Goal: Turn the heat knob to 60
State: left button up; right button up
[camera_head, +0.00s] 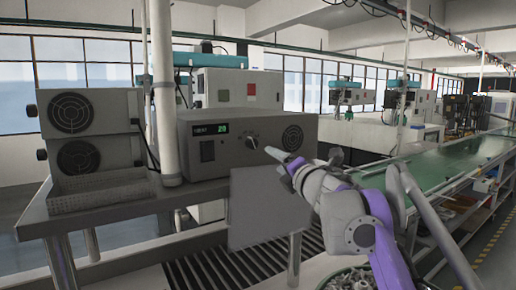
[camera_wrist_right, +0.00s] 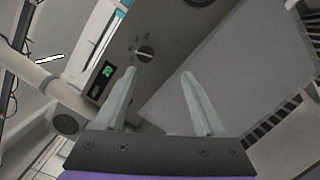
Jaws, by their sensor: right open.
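The heat knob (camera_head: 251,143) is a dark round knob on the front of the grey ultrasonic tank's box (camera_head: 265,128). A green display (camera_head: 223,128) left of it appears to read 20. My right gripper (camera_head: 279,157) is in front of the box, just right of and below the knob. In the right wrist view the gripper (camera_wrist_right: 159,74) is open and empty, with the knob (camera_wrist_right: 145,54) beyond the fingertips, between them and nearer the left finger. The fingers appear apart from the knob. The display also shows there (camera_wrist_right: 107,70). My left gripper is not in view.
A flat grey panel (camera_head: 262,205) hangs at the table's front edge, below my right gripper. A white upright pole (camera_head: 164,100) stands left of the box. A green conveyor (camera_head: 440,165) runs at right.

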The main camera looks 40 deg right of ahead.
aim_at(253, 144)
jog(key=w+n+y, duration=0.1)
jog(key=w, duration=0.2)
jog(key=w+r+n+p, duration=0.1)
jog(key=w+n, duration=0.1)
jog(key=w, duration=0.2)
jog(key=w+d+r+n+y, duration=0.1)
jog(key=w, duration=0.3)
jog(key=shift+r+n+y+p, duration=0.25)
jog(key=shift+n+y+p, duration=0.05)
grip_shut()
